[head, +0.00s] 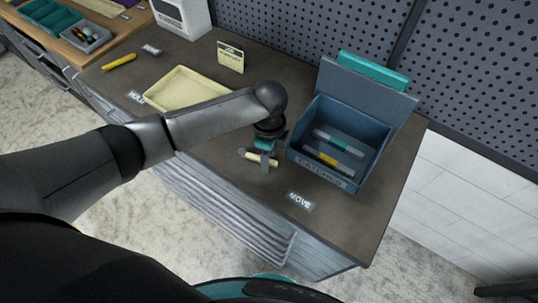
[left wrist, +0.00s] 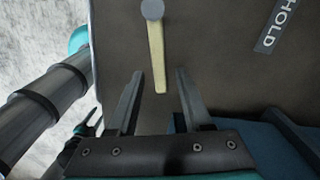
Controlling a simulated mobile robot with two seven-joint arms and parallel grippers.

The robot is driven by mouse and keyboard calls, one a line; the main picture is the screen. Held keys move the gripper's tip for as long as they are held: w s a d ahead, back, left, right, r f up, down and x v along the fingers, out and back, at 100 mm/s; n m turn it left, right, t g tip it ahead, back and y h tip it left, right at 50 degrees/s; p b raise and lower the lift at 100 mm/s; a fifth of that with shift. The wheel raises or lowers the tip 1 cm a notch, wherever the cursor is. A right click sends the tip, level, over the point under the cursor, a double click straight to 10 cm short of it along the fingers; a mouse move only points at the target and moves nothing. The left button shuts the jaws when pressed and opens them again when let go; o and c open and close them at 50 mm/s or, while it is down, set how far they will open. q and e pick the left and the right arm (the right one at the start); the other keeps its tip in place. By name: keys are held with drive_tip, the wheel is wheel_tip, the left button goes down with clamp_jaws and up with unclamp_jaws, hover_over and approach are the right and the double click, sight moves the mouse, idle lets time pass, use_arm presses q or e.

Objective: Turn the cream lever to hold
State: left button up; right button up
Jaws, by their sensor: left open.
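The cream lever (head: 258,159) shows partly behind my left gripper on the dark counter in the head view. In the left wrist view the cream lever (left wrist: 156,58) runs from a round grey pivot (left wrist: 152,9) down between the fingers. My left gripper (head: 264,163) is open, with its fingertips (left wrist: 160,74) on either side of the lever's free end, apart from it in the picture. I cannot tell the height gap.
A blue open-lidded box (head: 334,184) with bars inside stands right of my left gripper. The MOVE label (head: 300,201) lies at the counter's front right. A cream tray (head: 180,79) is behind my arm. A yellow marker (head: 119,62) lies far left.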

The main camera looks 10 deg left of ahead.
use_arm(q)
drive_tip(key=shift+c, duration=0.2)
clamp_jaws()
idle(1.1)
